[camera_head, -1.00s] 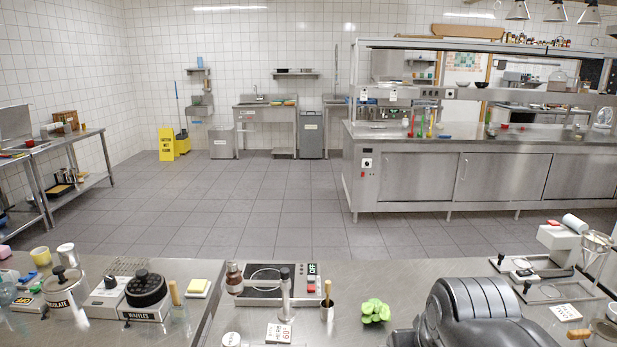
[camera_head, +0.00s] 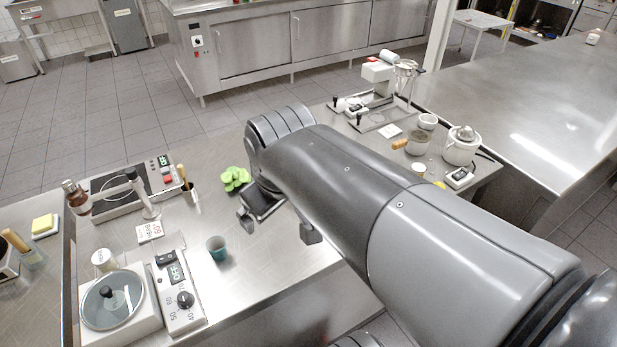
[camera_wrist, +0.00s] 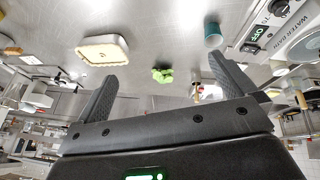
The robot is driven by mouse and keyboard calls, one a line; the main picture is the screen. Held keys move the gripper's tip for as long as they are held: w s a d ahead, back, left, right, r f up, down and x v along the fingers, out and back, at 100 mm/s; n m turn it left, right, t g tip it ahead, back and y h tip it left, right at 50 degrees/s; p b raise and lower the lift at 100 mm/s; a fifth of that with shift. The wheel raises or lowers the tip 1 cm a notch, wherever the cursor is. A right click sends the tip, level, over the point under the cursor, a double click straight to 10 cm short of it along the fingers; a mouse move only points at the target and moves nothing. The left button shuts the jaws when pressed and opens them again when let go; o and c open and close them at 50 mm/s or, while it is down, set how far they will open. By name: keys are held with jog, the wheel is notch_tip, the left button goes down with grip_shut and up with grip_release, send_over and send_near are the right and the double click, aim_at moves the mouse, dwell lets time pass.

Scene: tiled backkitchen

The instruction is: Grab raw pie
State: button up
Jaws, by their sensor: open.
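My gripper (camera_head: 278,228) is over the counter, pointing down. In the wrist view its fingers (camera_wrist: 161,72) are wide apart with nothing between them. The pie is beyond the left finger, apart from it.
A green clump (camera_head: 235,178) and a teal cup (camera_head: 217,248) stand near my gripper. A water bath (camera_head: 112,302) and hotplate (camera_head: 125,188) are at left. A dispenser machine (camera_head: 379,78) and white pot (camera_head: 461,146) are at right. The counter around the cup is mostly clear.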

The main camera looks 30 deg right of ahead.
jog(key=w+d+f+n+g+h, duration=0.1)
jog(key=w+d+f+n, duration=0.2)
jog(key=w+d+n, duration=0.1)
jog(key=w+d+f+n+g+h, duration=0.1)
jog(key=w+d+f+n, duration=0.1)
jog(key=w+d+n, duration=0.3)
jog(key=w+d+f+n+g+h, duration=0.1)
jog(key=w+d+f+n+g, duration=0.1)
jog(key=w+d+n, duration=0.3)
jog(key=shift+w+f+n, duration=0.4)
jog(key=shift+w+n, duration=0.25)
jog(key=shift+w, duration=0.2)
jog(key=shift+w+f+n, duration=0.4)
jog(key=shift+w+n, duration=0.25)
jog(key=shift+w, duration=0.15)
jog(key=shift+h, duration=0.3)
jog(key=x, duration=1.1)
jog(key=shift+w+a, duration=0.1)
jog(key=shift+a, duration=0.1)
jog(key=c, duration=1.3)
jog(key=shift+c, duration=0.5)
jog(key=shift+r, duration=0.1)
